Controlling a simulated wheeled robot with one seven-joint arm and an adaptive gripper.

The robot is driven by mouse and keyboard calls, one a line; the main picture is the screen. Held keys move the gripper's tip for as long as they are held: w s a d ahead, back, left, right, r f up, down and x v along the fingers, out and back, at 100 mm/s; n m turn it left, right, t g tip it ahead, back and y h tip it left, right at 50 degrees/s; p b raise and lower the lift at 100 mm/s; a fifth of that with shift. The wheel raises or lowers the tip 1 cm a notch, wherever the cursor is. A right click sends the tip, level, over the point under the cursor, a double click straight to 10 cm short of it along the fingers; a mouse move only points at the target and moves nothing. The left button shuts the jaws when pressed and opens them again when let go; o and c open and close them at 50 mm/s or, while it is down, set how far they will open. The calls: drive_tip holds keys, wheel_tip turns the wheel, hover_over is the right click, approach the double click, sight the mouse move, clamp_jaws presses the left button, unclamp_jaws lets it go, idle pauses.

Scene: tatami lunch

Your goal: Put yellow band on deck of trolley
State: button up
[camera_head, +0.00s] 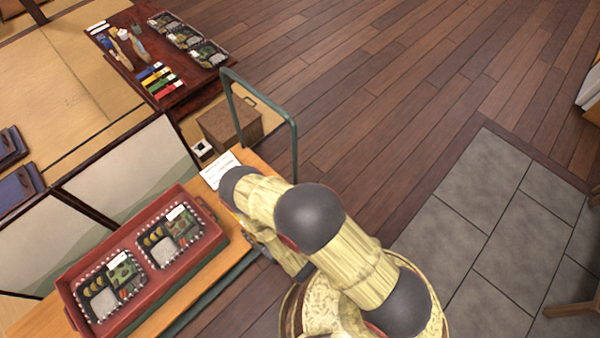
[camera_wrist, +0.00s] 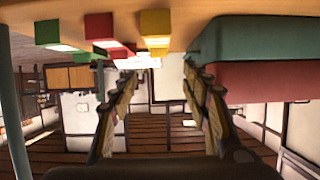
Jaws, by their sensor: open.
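In the head view a yellow band (camera_head: 156,77) lies among blue, green and red bands on the dark low table. The trolley's wooden deck (camera_head: 203,281) carries a red tray (camera_head: 66,287). In the wrist view my gripper (camera_wrist: 158,72) is open, with nothing visible between its fingers. A yellow block-like piece (camera_wrist: 155,30) shows beyond the fingertips, against an orange-brown surface at the top; I cannot tell whether it is a band. In the head view my arm hides the gripper and part of the deck.
The tray holds two lunch boxes (camera_head: 168,241). A green trolley handle (camera_head: 260,94) rises beside a brown box (camera_head: 230,124). A white paper (camera_head: 219,170) lies on the deck. In the wrist view red (camera_wrist: 102,27) and green (camera_wrist: 47,33) pieces adjoin the yellow one. Wooden floor is clear upper right.

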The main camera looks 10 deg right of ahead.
drive_tip(key=w+a+r+m+h, duration=0.1)
drive_tip(key=w+r+m+h, duration=0.1)
drive_tip(key=w+r, duration=1.45)
drive_tip(key=w+d+r+m+g+h, duration=0.15)
drive_tip(key=d+r, duration=0.25)
drive_tip(key=r, duration=0.5)
drive_tip(key=w+d+r+g+h, duration=0.1)
drive_tip(key=w+d+r, duration=0.25)
drive_tip(key=r, duration=0.65)
drive_tip(key=s+d+r+m+g+h, duration=0.1)
drive_tip(key=s+d+r, duration=0.4)
drive_tip(key=r, duration=0.3)
drive_tip(key=s+d+r, duration=0.5)
drive_tip(key=r, duration=0.3)
drive_tip(key=s+d+r, duration=0.2)
drive_tip(key=s+d, duration=0.1)
drive_tip(key=s, duration=0.4)
drive_tip(key=s+d+r+m+g+h, duration=0.1)
drive_tip(key=s+d+r, duration=0.2)
drive_tip(key=s, duration=0.5)
drive_tip(key=s+d+r+g, duration=0.1)
drive_tip(key=s+d+r, duration=0.2)
drive_tip(key=s, duration=0.4)
drive_tip(key=shift+s+m+h, duration=0.35)
drive_tip(key=shift+s, duration=0.05)
